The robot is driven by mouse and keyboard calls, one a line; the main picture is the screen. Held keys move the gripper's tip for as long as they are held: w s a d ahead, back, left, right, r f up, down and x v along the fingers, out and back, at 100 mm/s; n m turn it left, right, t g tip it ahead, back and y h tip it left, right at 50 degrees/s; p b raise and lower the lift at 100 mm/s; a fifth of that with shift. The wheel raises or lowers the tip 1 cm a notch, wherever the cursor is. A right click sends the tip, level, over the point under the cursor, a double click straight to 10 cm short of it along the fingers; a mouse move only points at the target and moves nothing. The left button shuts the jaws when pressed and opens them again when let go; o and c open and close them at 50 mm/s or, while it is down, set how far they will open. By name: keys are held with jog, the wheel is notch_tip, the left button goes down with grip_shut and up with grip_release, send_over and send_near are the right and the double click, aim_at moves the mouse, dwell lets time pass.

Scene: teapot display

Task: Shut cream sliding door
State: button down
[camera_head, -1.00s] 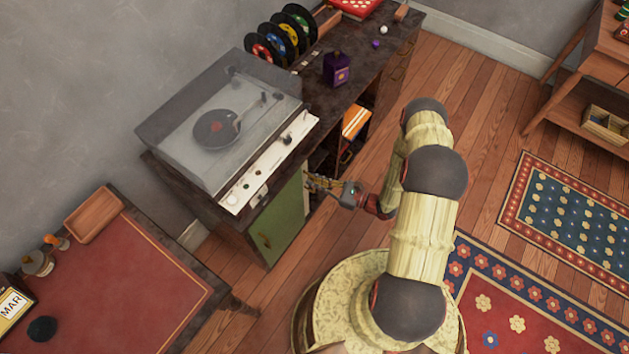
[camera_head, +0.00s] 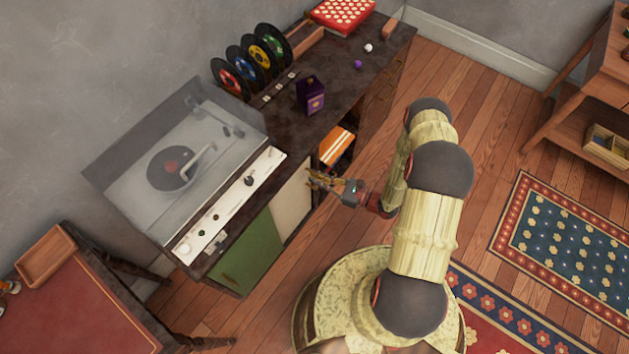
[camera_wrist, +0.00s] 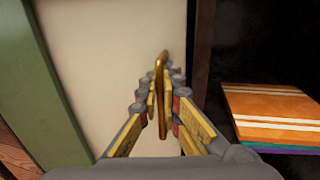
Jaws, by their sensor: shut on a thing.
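The cream sliding door (camera_head: 292,205) is in the front of the dark cabinet, just right of the green door (camera_head: 250,252). In the wrist view the cream door (camera_wrist: 110,50) fills the middle, with the green door's edge (camera_wrist: 40,100) on its left and a dark opening on its right. A brass handle (camera_wrist: 161,90) stands upright near the cream door's right edge. My gripper (camera_head: 318,182) is at that edge. In the wrist view my gripper (camera_wrist: 162,105) has its fingers on both sides of the handle and is shut on it.
Orange striped items (camera_head: 337,146) lie in the open compartment right of the cream door. A record player (camera_head: 180,175), records (camera_head: 252,66) and a purple box (camera_head: 310,95) stand on the cabinet. A red-topped table (camera_head: 75,305) is at lower left. Wooden floor (camera_head: 455,130) lies clear beyond my arm.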

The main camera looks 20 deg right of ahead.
jog(key=shift+w+d+r, duration=0.15)
jog(key=shift+w+d, duration=0.35)
jog(key=shift+d, duration=0.1)
jog(key=c, duration=2.2)
grip_release()
jog(key=shift+d, duration=0.1)
jog(key=shift+o, duration=0.7)
jog(key=shift+s, duration=0.2)
jog(key=v, duration=1.1)
jog(key=shift+s+d, duration=0.2)
jog(key=shift+d, duration=0.05)
